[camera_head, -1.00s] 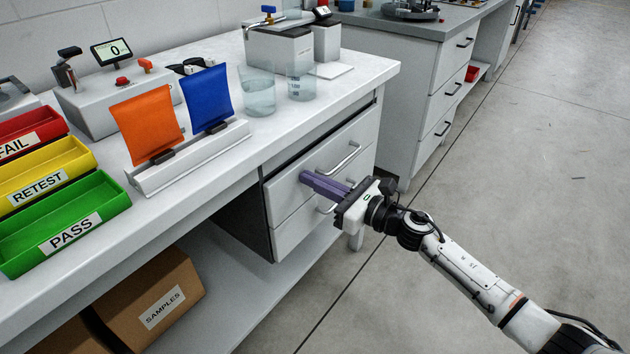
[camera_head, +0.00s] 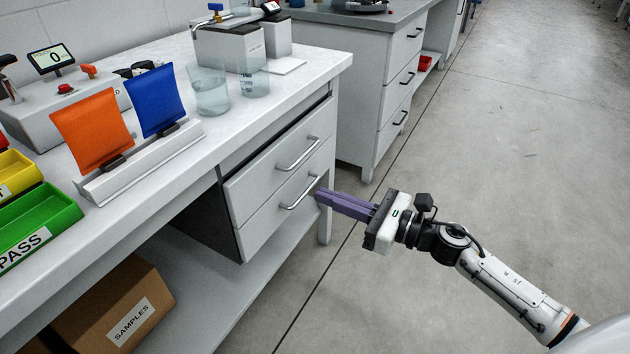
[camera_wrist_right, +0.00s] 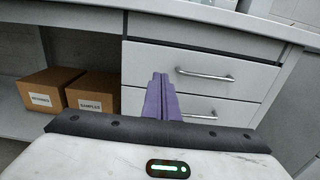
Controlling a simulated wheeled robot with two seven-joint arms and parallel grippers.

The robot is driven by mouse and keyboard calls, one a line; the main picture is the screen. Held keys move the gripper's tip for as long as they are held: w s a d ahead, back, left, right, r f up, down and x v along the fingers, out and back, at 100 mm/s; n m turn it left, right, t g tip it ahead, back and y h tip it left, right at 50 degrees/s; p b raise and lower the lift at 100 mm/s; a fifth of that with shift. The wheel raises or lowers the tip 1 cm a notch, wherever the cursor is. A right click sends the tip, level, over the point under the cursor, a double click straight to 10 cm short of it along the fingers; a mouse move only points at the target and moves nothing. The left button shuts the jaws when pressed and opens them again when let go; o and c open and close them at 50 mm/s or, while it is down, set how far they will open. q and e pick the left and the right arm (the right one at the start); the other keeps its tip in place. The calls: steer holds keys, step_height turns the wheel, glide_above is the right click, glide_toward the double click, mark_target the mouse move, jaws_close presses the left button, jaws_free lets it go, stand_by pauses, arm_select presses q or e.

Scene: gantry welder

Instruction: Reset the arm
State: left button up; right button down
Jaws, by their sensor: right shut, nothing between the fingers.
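My right gripper (camera_head: 320,193) has purple fingers pressed together with nothing between them. In the head view it points left, toward the drawer unit (camera_head: 285,170) under the white bench, with its tips close to the lower drawer's handle (camera_head: 300,192). I cannot tell whether they touch it. In the right wrist view the shut fingers (camera_wrist_right: 160,80) point at the drawer fronts, and the upper handle (camera_wrist_right: 206,76) shows to their right. Both drawers look closed. My left gripper is not in view.
The bench top (camera_head: 170,190) holds orange and blue pouches in a rack, two beakers (camera_head: 211,95) and a green PASS tray (camera_head: 40,230). A SAMPLES box (camera_head: 115,305) sits on the shelf below. Open floor (camera_head: 480,140) lies to the right.

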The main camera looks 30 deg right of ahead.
steer(key=s+a+f+n+g+h, duration=0.2)
steer(key=s+a+f+n+h, duration=0.25)
steer(key=s+f+n, duration=0.85)
steer(key=s+a+f+n+g+h, duration=0.3)
steer(key=s+a+f+n, duration=0.4)
steer(key=n, duration=1.3)
arm_select(q)
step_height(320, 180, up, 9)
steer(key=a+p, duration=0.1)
steer(key=p, duration=1.4)
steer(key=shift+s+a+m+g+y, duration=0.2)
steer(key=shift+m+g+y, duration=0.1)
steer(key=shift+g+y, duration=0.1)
arm_select(e)
steer(key=s+r+m+g, duration=0.1)
steer(key=s+r, duration=0.2)
steer(key=r, duration=0.7)
steer(key=shift+s+d+r+m, duration=0.2)
steer(key=shift+d+r+m, duration=0.1)
steer(key=shift+d, duration=0.15)
